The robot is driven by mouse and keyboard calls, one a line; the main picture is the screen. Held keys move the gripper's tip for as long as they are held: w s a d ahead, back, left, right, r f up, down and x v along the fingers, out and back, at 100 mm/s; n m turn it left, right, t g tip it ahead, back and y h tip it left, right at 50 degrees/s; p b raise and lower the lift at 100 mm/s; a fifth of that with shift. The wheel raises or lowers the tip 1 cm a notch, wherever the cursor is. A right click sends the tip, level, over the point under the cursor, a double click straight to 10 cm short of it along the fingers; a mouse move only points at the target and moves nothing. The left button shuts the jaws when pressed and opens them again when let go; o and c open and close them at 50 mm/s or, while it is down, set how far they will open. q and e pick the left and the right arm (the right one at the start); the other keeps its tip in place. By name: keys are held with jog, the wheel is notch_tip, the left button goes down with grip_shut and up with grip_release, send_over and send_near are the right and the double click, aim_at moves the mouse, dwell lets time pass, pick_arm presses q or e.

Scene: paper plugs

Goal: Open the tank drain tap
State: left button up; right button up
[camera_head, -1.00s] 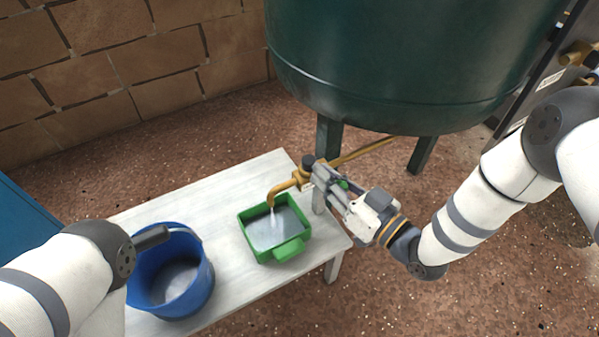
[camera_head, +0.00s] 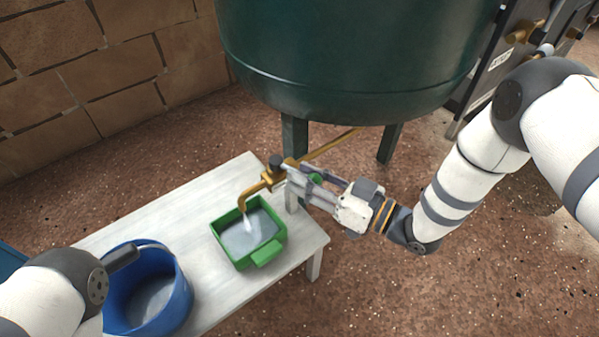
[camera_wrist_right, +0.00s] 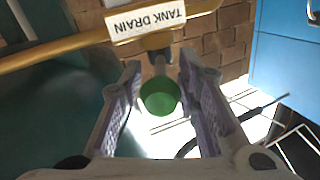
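The brass drain tap (camera_head: 248,200) stands over the bench, and water runs from its spout into a green container (camera_head: 264,260). Its dark top (camera_head: 275,161) shows in the head view. My right gripper (camera_head: 288,174) reaches in from the right beside the tap. In the right wrist view, a round green knob (camera_wrist_right: 160,97) lies between the two spread fingers (camera_wrist_right: 158,85), below a "TANK DRAIN" label (camera_wrist_right: 146,18). A narrow gap shows on each side of the knob.
A blue bucket (camera_head: 180,300) stands on the pale bench (camera_head: 160,215), left of the green container. The large green tank (camera_head: 340,60) rises behind on dark legs. A brick wall (camera_head: 100,60) is at the left. Open floor lies right of the bench.

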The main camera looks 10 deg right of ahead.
jog(key=v, duration=1)
jog(key=shift+d, duration=0.15)
jog(key=shift+s, duration=0.1)
